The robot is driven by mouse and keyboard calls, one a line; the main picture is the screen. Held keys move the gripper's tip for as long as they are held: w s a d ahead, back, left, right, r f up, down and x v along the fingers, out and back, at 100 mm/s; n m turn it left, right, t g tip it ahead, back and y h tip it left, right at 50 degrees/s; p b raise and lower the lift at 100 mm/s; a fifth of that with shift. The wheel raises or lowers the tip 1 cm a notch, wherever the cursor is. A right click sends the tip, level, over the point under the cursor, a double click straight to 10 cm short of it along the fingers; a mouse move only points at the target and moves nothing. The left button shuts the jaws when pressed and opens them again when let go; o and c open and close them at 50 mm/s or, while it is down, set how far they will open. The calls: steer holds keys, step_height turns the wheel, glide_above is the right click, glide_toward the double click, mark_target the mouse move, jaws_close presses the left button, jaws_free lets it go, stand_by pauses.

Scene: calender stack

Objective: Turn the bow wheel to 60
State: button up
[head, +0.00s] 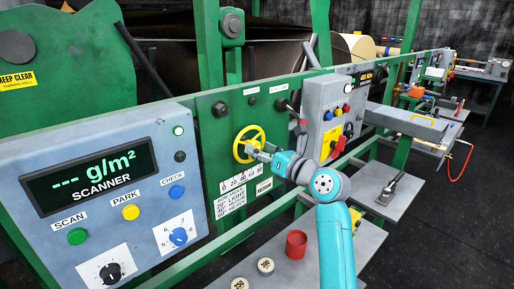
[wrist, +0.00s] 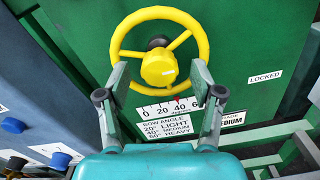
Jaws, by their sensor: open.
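The yellow bow wheel (wrist: 160,68) is a three-spoked wheel with a round hub on a green panel; in the head view (head: 242,146) it is left of centre. Below it is a white angle scale (wrist: 152,111) marked 0, 20, 40 and 60, its right end hidden by a finger. A small red pointer sits about at 40. My gripper (wrist: 160,72) is open in front of the wheel, one finger on each side of the hub, over the lower rim. I cannot tell whether the fingers touch the rim. In the head view my gripper (head: 261,153) reaches the wheel's right side.
A card (wrist: 167,128) under the scale lists 20 light, 40 medium, 60 heavy. A LOCKED label (wrist: 265,77) is to the right. The grey scanner box (head: 100,180) stands left of the wheel, and a grey control box (head: 335,115) right. A green rail (head: 265,217) runs below.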

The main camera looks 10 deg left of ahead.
steer(key=shift+x, duration=0.9)
steer(key=c, duration=1.1)
steer(key=shift+c, duration=0.2)
steer(key=shift+s+n, duration=0.1)
steer(key=shift+n, duration=0.2)
